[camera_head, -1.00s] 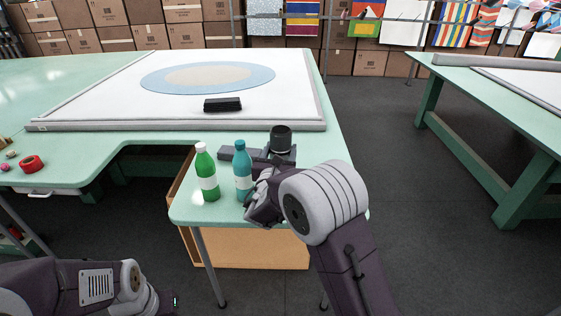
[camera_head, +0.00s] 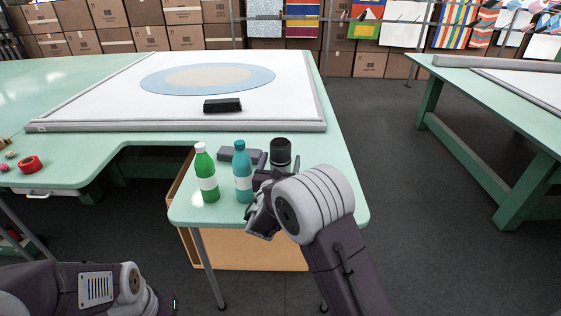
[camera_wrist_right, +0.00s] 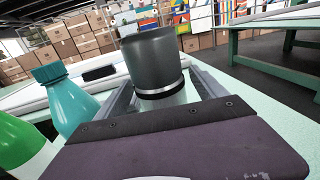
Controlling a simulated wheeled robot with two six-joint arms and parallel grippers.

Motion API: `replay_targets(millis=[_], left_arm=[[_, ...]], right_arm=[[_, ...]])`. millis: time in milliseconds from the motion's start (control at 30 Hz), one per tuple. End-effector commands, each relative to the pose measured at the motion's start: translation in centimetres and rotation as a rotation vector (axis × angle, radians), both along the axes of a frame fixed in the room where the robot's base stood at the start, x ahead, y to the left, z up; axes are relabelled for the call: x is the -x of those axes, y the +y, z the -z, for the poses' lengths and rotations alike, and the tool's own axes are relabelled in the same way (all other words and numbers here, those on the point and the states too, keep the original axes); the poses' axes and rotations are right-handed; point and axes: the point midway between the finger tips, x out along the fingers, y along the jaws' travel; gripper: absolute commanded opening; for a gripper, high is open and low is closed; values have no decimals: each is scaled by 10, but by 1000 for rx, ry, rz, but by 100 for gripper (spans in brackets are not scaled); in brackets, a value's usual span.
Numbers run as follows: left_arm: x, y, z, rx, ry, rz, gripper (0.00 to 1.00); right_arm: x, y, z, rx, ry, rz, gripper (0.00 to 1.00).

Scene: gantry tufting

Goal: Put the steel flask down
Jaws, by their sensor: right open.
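The steel flask (camera_head: 281,151) shows as a dark cylinder near the right end of the small green table section. In the right wrist view the flask (camera_wrist_right: 154,58) has a dark grey top, a black and silver band and a paler part below. It looks upright on the table. My right gripper (camera_head: 271,172) is open, with its fingers on either side of the flask's lower part and a gap beside it. The flask's base is hidden by the gripper. My left gripper (camera_head: 170,304) is low at the bottom left, away from the table, and its fingers are too unclear to judge.
A green bottle (camera_head: 207,174) and a teal bottle (camera_head: 243,172) stand just left of my right gripper. A white framed panel (camera_head: 100,100) with a black brush (camera_head: 222,105) fills the table behind. The table's right front corner is clear.

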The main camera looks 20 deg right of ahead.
Motion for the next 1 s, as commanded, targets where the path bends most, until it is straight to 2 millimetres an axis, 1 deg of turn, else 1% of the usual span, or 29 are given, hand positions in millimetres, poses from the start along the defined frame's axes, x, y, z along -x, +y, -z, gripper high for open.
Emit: replay_targets(millis=[67, 167, 400, 500, 600, 700, 900, 967, 1000], left_arm=[[0, 0, 0, 0, 0, 0, 36], [0, 0, 1, 0, 0, 0, 36], [0, 0, 2, 0, 0, 0, 36], [0, 0, 2, 0, 0, 0, 36], [0, 0, 2, 0, 0, 0, 36], [0, 0, 2, 0, 0, 0, 36], [0, 0, 2, 0, 0, 0, 36], [0, 0, 2, 0, 0, 0, 36], [0, 0, 2, 0, 0, 0, 36]], right_arm=[[8, 5, -1, -1, 0, -2, 81], [26, 14, -1, 0, 1, -4, 81], [79, 39, 0, 1, 2, -6, 81], [95, 46, -1, -1, 0, -5, 81], [105, 50, -1, 0, 0, -3, 81], [109, 51, -1, 0, 0, 0, 81], [109, 50, 0, -1, 0, 3, 81], [112, 39, 3, -22, 13, 38, 81], [118, 23, 9, -58, 34, 96, 81]])
